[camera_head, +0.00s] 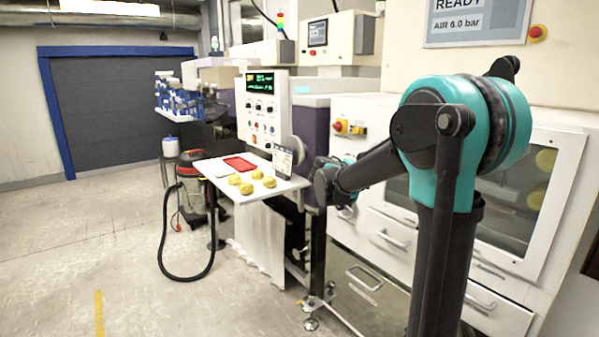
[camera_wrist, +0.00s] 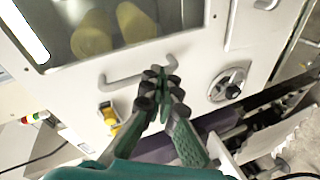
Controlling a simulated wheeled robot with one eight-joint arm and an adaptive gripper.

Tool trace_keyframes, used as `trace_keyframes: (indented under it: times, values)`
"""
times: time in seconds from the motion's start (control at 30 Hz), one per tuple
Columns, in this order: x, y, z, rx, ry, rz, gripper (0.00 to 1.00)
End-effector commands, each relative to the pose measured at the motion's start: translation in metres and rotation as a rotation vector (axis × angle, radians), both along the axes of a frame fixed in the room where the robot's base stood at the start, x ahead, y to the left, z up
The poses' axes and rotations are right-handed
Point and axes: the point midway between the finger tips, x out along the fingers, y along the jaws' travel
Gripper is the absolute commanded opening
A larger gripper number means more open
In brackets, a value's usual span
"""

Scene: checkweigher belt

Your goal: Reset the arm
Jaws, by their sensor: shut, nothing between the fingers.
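My gripper (camera_wrist: 161,78) shows in the wrist view, its two fingers drawn together at the tips with nothing between them. It points towards a white cabinet front with a grey bar handle (camera_wrist: 140,66). I cannot tell how far it is from the handle. In the head view my teal and black arm reaches left from the column, and its end is near the right side of the small table; the fingertips are not clear there.
A vacuum cleaner (camera_head: 201,190) with a black hose stands behind. White drawers (camera_head: 390,235) are close to my arm. Floor at left is open.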

Motion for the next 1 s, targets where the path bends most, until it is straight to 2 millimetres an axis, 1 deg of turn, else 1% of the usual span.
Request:
trace_keyframes:
  times: [0.03,0.07,0.1,0.17,0.2,0.27,0.3,0.37,0.4,0.47,0.5,0.6,0.7,0.8,0.9,1.0]
  values:
    - [-0.027,-0.013,-0.022,0.067,0.031,-0.026,0.0]
    - [-0.042,-0.017,-0.035,0.11,0.052,-0.04,0.0]
    - [-0.063,-0.023,-0.053,0.17,0.077,-0.056,0.0]
    - [-0.094,-0.028,-0.081,0.258,0.119,-0.08,0.0]
    - [-0.115,-0.03,-0.098,0.318,0.143,-0.095,0.0]
    - [-0.148,-0.03,-0.125,0.408,0.183,-0.114,0.0]
    - [-0.17,-0.028,-0.143,0.471,0.207,-0.125,0.0]
    - [-0.202,-0.022,-0.168,0.564,0.245,-0.137,0.0]
    - [-0.224,-0.017,-0.185,0.627,0.268,-0.146,0.0]
    - [-0.255,-0.007,-0.208,0.72,0.302,-0.153,0.0]
    - [-0.275,0.001,-0.221,0.78,0.322,-0.156,0.0]
    - [-0.317,0.021,-0.249,0.911,0.365,-0.156,0.0]
    - [-0.345,0.038,-0.266,1.005,0.393,-0.15,0.0]
    - [-0.361,0.049,-0.276,1.063,0.41,-0.146,0.0]
    - [-0.366,0.054,-0.279,1.084,0.416,-0.143,0.0]
    - [-0.367,0.054,-0.279,1.086,0.416,-0.142,0.0]
